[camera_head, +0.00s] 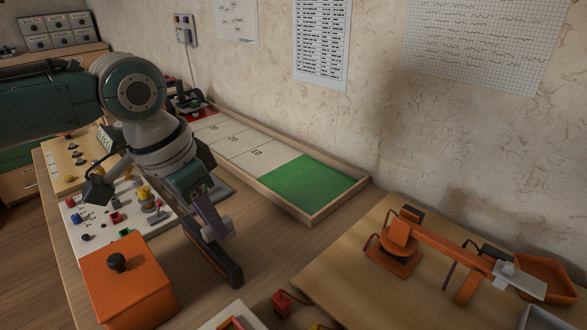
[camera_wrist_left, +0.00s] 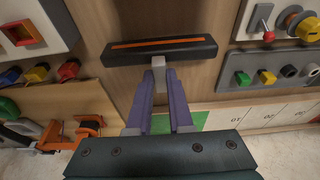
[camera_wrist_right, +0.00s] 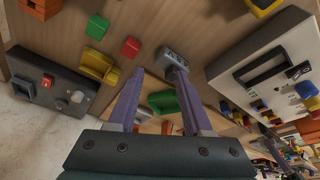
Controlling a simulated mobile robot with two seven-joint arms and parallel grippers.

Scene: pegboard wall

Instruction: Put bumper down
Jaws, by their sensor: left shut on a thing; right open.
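The bumper is a dark bar (camera_head: 213,260) below my left gripper (camera_head: 212,222) in the head view. In the left wrist view the bumper (camera_wrist_left: 135,55) shows an orange stripe along its top and lies across the view beyond the fingertips. My left gripper (camera_wrist_left: 168,76) is shut on the small grey stub at the middle of the bar. The bar is over or on the bare wood; I cannot tell whether it touches. My right gripper (camera_wrist_right: 153,82) shows only in the right wrist view, open and empty.
An orange box with a black knob (camera_head: 125,285) stands left of the bumper. A long framed track with a green end (camera_head: 308,187) runs along the wall. An orange lever device (camera_head: 430,245) is at the right. Bare table (camera_head: 262,248) lies right of the bumper.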

